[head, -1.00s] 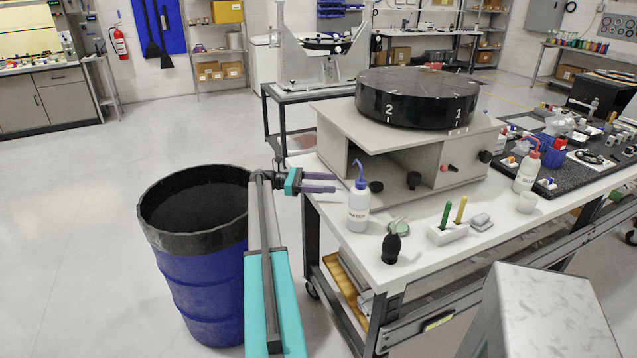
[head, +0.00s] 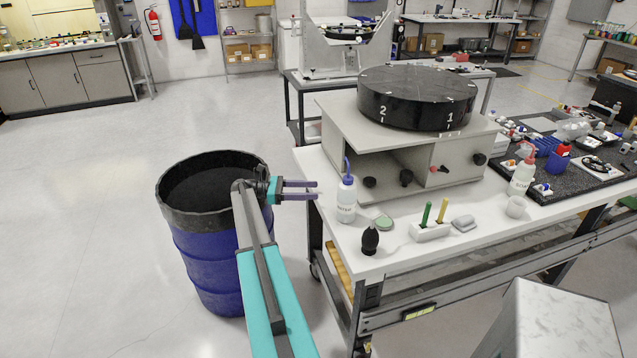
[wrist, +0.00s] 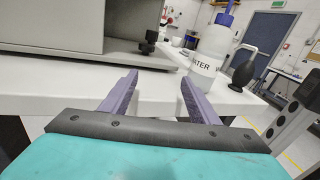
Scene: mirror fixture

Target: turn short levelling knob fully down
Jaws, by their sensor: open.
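The grey fixture (head: 455,186) carries a black drum (head: 417,97) marked 2 and 1. Two black knobs stand at its open lower front: a shorter, squat one (head: 370,182) on the left and a taller one (head: 406,177) to its right. I cannot tell for certain which is the short levelling knob. One black knob (wrist: 147,45) shows ahead in the wrist view, apart from my fingers. My gripper (head: 316,190) is open and empty, pointing right at the table's left end, left of the knobs. Its two purple fingers (wrist: 160,80) are well apart in the wrist view.
A wash bottle (head: 346,200) stands just right of my fingertips, between them and the knobs in the head view. A black blower bulb (head: 370,240), round tin (head: 384,223) and pen block (head: 430,231) sit near the front edge. A blue bin (head: 205,255) stands left.

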